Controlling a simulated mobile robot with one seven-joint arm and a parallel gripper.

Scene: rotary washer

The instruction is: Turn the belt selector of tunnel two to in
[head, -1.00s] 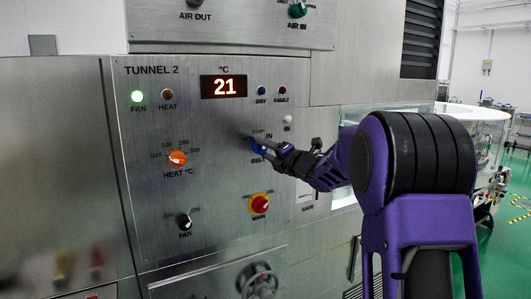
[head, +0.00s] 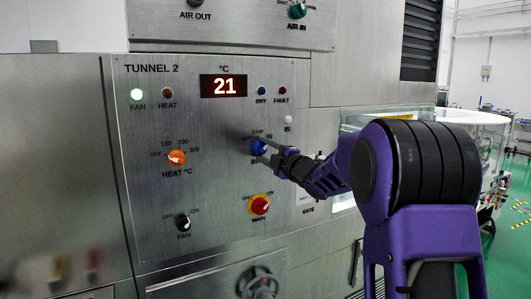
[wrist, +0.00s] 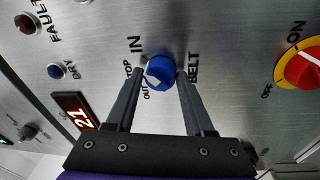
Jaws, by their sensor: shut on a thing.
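The blue belt selector (head: 259,146) is on the tunnel 2 panel, above the BELT label and below the small lamp marked IN. In the wrist view the round blue knob (wrist: 161,70) sits between the two fingertips of my gripper (wrist: 161,76), with one finger on each side. My gripper (head: 264,152) is shut on it. STOP, OUT and IN are printed around the knob. A pale mark on the knob's lower left faces the STOP and OUT side in the wrist view; its exact setting is hard to tell.
The orange heat knob (head: 176,158), black fan knob (head: 183,222) and red and yellow main switch (head: 259,205) are on the same panel. The display (head: 223,86) reads 21. A valve handle (head: 262,283) sticks out below.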

